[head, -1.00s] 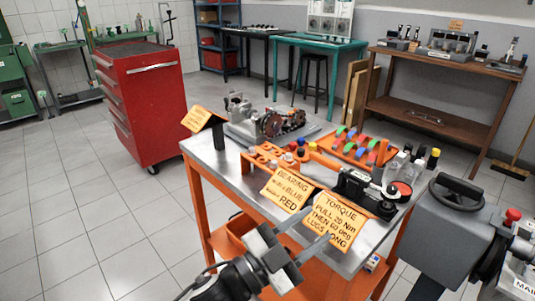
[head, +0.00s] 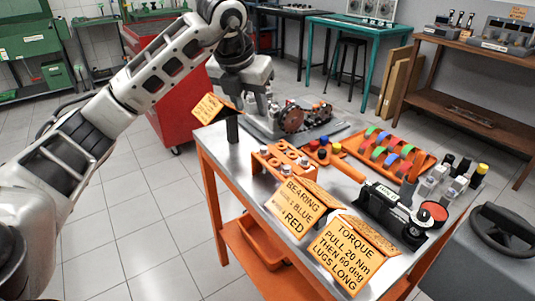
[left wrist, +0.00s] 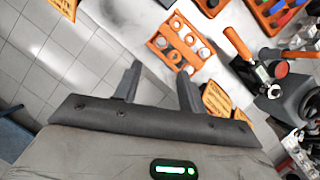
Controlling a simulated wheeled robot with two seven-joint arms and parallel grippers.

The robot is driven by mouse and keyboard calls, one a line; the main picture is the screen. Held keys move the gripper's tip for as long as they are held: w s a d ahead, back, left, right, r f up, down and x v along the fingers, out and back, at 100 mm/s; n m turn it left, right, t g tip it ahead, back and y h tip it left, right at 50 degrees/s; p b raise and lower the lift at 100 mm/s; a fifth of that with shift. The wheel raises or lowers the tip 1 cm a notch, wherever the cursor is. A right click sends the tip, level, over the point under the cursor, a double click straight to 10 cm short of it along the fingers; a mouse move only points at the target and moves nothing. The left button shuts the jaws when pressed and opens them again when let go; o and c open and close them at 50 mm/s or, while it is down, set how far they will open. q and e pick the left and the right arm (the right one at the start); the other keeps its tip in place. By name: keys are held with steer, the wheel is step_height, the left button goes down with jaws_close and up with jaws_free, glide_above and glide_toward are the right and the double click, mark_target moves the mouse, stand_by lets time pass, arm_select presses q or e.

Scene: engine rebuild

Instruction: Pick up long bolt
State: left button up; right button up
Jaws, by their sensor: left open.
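An orange block (head: 268,170) with several silver round-topped pieces stands on the steel table near its front-left edge; it also shows in the left wrist view (left wrist: 158,42). I cannot tell whether one of these pieces is the long bolt. My left gripper (head: 262,106) is raised over the table's far-left part, in front of the grey engine fixture. In the left wrist view its two fingers (left wrist: 160,78) are apart with nothing between them, and the orange block lies beyond them. My right gripper is not in view.
Orange sign cards (head: 297,207) stand along the table's front edge, and another (head: 208,108) at its left corner. An engine fixture (head: 293,121), an orange tray of coloured parts (head: 424,160) and a black gauge device (head: 383,205) occupy the table. Bare steel (head: 220,150) shows at left.

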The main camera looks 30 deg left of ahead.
arm_select(q)
glide_above(263, 149)
steer(key=s, duration=0.2)
step_height(263, 149, down, 8)
steer(key=shift+s+p+x, duration=0.15)
steer(key=shift+p+x, duration=0.2)
steer(key=shift+x, duration=0.95)
steer(key=shift+s+p+x, duration=0.2)
steer(key=shift+p+x, duration=0.1)
steer(key=shift+x, duration=0.95)
steer(key=shift+d+f, duration=0.15)
jaws_close()
